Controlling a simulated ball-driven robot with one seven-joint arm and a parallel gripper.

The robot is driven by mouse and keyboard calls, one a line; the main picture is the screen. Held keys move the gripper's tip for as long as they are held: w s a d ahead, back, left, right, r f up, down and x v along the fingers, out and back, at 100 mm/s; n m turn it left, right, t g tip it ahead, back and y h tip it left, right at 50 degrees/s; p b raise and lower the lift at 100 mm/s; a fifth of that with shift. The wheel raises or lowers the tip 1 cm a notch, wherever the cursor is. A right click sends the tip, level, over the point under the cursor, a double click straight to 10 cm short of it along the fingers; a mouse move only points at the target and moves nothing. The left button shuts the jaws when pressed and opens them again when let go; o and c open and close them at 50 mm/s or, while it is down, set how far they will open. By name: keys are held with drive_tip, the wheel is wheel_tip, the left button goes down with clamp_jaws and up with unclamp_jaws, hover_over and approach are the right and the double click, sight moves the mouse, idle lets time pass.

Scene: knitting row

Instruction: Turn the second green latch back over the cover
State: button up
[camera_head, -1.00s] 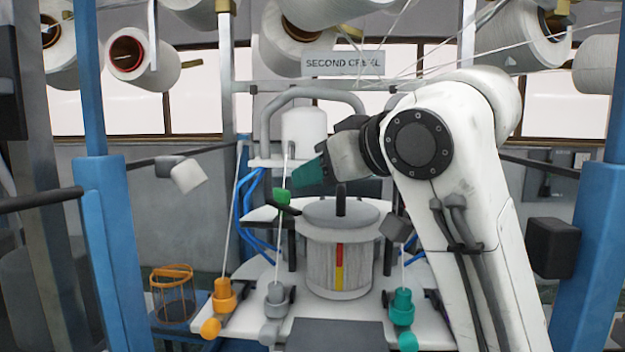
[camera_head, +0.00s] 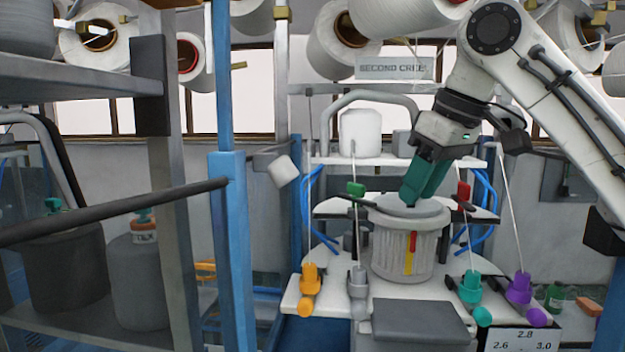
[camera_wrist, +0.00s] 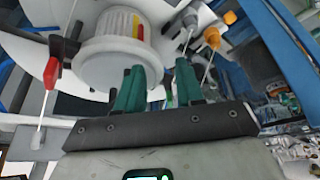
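The green latch (camera_head: 356,189) stands at the left edge of the grey round cover (camera_head: 392,209) on the white ribbed can. A red latch (camera_head: 463,193) is at the cover's right edge; it also shows in the wrist view (camera_wrist: 51,73). My gripper (camera_head: 422,196) has teal fingers pointing down over the cover, right of the green latch. In the wrist view its fingers (camera_wrist: 158,90) are spread with nothing between them. I cannot tell whether they touch the cover.
Orange (camera_head: 308,285), grey (camera_head: 358,283), teal (camera_head: 470,288) and purple (camera_head: 519,288) pieces line the platform's front. Thin rods or yarns rise nearby. A blue post (camera_head: 232,240) and dark rail (camera_head: 120,208) stand left. A sign (camera_head: 394,68) reads "SECOND CREEL".

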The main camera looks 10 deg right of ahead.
sight(358, 184)
drive_tip(key=w+a+p, duration=0.2)
drive_tip(key=w, duration=0.1)
drive_tip(key=w+a+p, duration=0.1)
drive_tip(key=w, duration=0.3)
drive_tip(key=w+a+p, duration=0.2)
drive_tip(key=w, duration=0.1)
drive_tip(key=shift+w+a+f+p, duration=0.25)
drive_tip(key=shift+w+a+p, duration=0.05)
drive_tip(key=shift+f, duration=0.3)
drive_tip(key=shift+a, duration=0.1)
drive_tip(key=shift+c, duration=0.3)
clamp_jaws()
